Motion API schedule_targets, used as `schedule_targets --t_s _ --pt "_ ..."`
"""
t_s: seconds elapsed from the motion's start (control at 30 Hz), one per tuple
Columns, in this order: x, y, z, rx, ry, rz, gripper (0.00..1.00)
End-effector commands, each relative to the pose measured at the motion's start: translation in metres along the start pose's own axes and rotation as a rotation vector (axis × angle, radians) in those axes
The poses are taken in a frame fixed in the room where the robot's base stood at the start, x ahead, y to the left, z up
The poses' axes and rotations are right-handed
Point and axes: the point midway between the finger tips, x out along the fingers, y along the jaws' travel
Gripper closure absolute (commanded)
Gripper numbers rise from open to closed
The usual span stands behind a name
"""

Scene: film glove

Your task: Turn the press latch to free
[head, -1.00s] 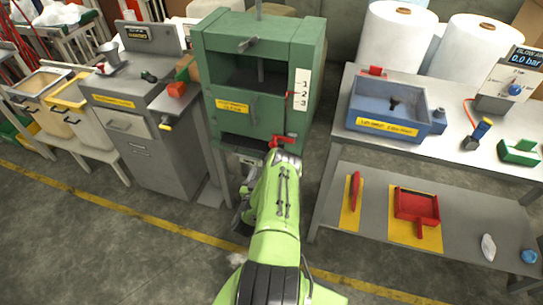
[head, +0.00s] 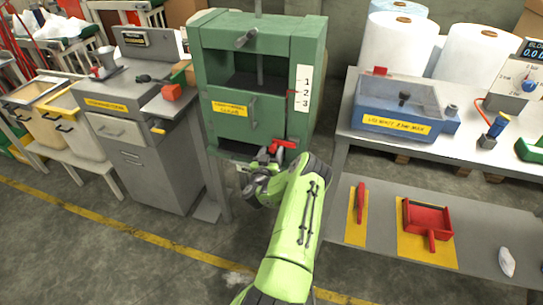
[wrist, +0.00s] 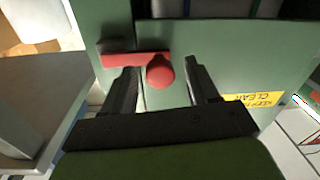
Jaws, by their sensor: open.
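The green press (head: 310,60) stands in the middle of the head view, with a yellow label on its front door. Its red latch (head: 284,144) is at the lower right of the front. In the wrist view the latch (wrist: 130,60) is a red bar lying roughly level, with a round red knob. My gripper (head: 262,163) is just below and left of the latch in the head view. In the wrist view my gripper (wrist: 161,86) is open, with the knob appearing between its two dark fingertips. I cannot tell whether either finger touches it.
A grey cabinet (head: 155,165) stands close at the left of the press. At the right is a grey table (head: 345,140) with a blue lidded box (head: 400,125) and a lower shelf holding red tools.

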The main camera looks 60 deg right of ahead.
Motion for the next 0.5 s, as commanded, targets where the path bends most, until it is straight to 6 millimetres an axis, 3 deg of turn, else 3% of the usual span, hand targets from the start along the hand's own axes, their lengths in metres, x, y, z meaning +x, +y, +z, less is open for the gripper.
schedule_targets --t_s 0.17,0.5 --pt "-0.0002 0.0001 -0.0004 0.000 0.000 0.000 0.42" --pt "-0.0005 0.0001 -0.0001 0.000 -0.001 0.000 0.95"
